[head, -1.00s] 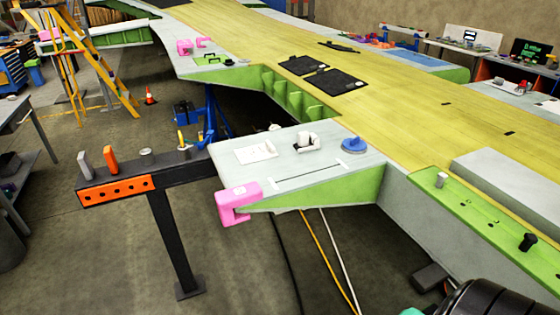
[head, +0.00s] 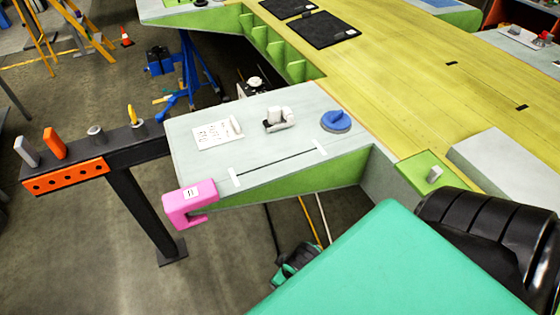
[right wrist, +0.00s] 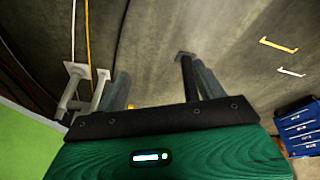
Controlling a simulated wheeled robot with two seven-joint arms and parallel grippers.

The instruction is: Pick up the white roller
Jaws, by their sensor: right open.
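On the pale grey wing panel (head: 190,160) in the head view, a white rolled piece on a dark grey base (head: 279,118) sits near the middle. A small white cylinder (head: 236,125) lies at the right edge of a printed white sheet. I cannot tell for certain which is the white roller. My right gripper (right wrist: 160,88) is open and empty in the right wrist view, over the floor. In the head view my right forearm covers the lower right, below and right of the panel. My left gripper is out of view.
A blue round-handled tool (head: 336,121) sits right of the rolled piece. A pink clamp (head: 190,203) grips the panel's front left corner. A black stand with an orange plate (head: 65,177) is at left. A green panel face (right wrist: 22,145) is close at left in the right wrist view.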

